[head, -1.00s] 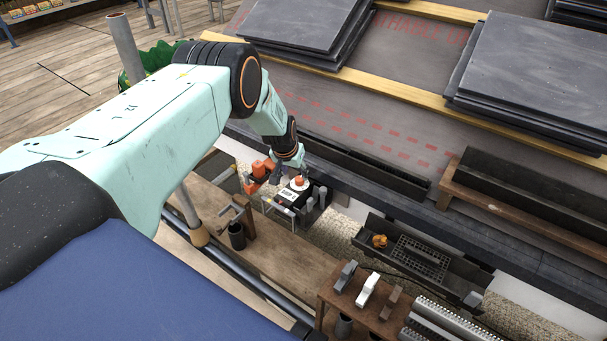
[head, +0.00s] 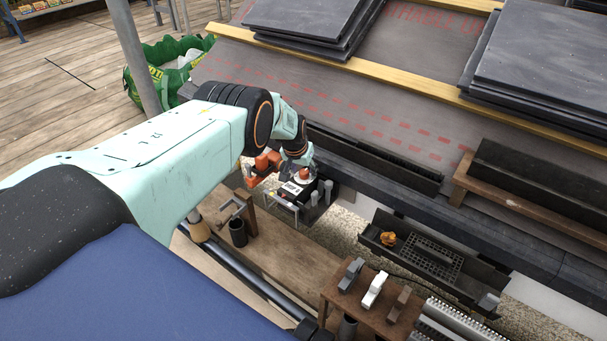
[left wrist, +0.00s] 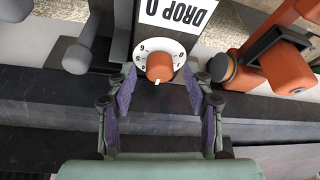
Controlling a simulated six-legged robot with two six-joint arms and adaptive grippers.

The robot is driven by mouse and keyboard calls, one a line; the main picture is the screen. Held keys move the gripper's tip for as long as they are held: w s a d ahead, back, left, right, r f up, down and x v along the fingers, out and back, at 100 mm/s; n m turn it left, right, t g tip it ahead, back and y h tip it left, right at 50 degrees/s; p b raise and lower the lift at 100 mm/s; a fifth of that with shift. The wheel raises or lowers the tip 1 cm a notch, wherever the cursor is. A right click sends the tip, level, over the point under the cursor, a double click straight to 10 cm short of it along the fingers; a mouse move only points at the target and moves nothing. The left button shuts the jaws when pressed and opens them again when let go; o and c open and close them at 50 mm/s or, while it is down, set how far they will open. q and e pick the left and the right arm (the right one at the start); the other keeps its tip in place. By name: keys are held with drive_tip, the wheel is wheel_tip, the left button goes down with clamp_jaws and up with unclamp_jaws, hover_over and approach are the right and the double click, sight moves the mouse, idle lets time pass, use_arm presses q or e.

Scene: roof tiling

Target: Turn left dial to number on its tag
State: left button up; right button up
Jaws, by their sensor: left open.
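The dial (left wrist: 160,68) has an orange knob with a white pointer mark on a white numbered disc. In the left wrist view, the pointer faces the bottom of the picture, and the small numbers are hard to read. A white tag (left wrist: 178,14) beside it shows upside-down "DROP" and a cut-off character. My left gripper (left wrist: 160,80) is open, with one finger on each side of the dial; I cannot tell if they touch it. In the head view, the dial (head: 304,174) sits on a small black unit below my left gripper. My right gripper is not in view.
An orange tool (left wrist: 285,60) stands close to the right of the dial in the wrist view, and grey cylinders (left wrist: 82,50) stand to its left. A dark gutter tray (head: 425,262) and a wooden bench (head: 370,305) lie to the right in the head view. Stacked slates (head: 315,25) rest on the roof.

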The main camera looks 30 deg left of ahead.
use_arm(q)
drive_tip(key=shift+w+f, duration=0.15)
drive_tip(key=shift+f, duration=0.1)
drive_tip(key=shift+r, duration=0.15)
drive_tip(key=shift+c, duration=0.3)
clamp_jaws()
